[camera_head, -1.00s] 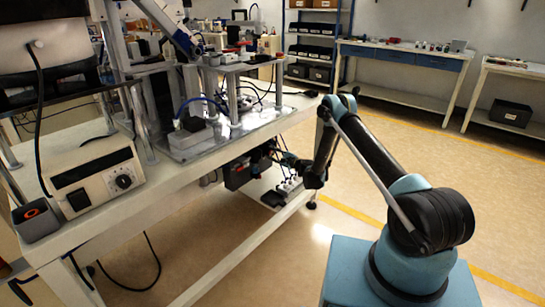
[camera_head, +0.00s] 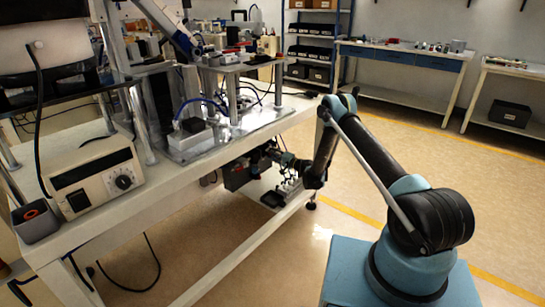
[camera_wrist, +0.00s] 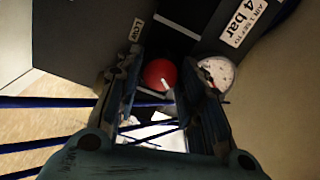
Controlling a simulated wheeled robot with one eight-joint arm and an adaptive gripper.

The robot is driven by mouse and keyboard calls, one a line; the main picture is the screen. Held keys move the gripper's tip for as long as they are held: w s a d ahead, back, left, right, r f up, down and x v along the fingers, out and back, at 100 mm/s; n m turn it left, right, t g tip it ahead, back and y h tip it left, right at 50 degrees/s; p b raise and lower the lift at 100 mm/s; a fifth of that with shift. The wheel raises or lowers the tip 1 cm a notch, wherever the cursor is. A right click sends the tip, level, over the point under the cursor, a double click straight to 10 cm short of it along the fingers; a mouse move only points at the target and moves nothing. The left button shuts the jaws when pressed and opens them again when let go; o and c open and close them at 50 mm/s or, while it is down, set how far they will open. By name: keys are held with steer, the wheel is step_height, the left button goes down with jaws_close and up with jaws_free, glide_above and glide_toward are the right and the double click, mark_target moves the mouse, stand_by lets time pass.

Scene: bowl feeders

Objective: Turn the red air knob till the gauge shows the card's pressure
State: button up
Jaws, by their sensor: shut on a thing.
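In the wrist view the red air knob (camera_wrist: 159,74), with a white pointer line, sits between the two fingers of my gripper (camera_wrist: 168,85). My gripper is shut on the knob. The white round gauge (camera_wrist: 216,71) is just right of the knob, partly behind the right finger; its reading is too small to tell. The card (camera_wrist: 245,20) at the upper right reads "AIR 1 SET TO 4 bar", partly cut off. In the head view my gripper (camera_head: 272,153) is under the table edge, beside a dark box (camera_head: 236,175); the knob and gauge cannot be made out there.
Blue lines (camera_wrist: 50,102) cross the wrist view. The white table (camera_head: 165,185) with a control box (camera_head: 95,178) is above and left of my gripper. A lower shelf (camera_head: 260,210) lies below it.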

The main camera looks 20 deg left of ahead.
steer(key=n, duration=0.4)
steer(key=shift+s+n, duration=0.1)
steer(key=shift+n, duration=0.3)
stand_by(0.4)
steer(key=o, duration=1.1)
steer(key=shift+f, duration=0.1)
steer(key=shift+c, duration=0.2)
step_height(320, 180, up, 10)
steer(key=shift+d, duration=0.1)
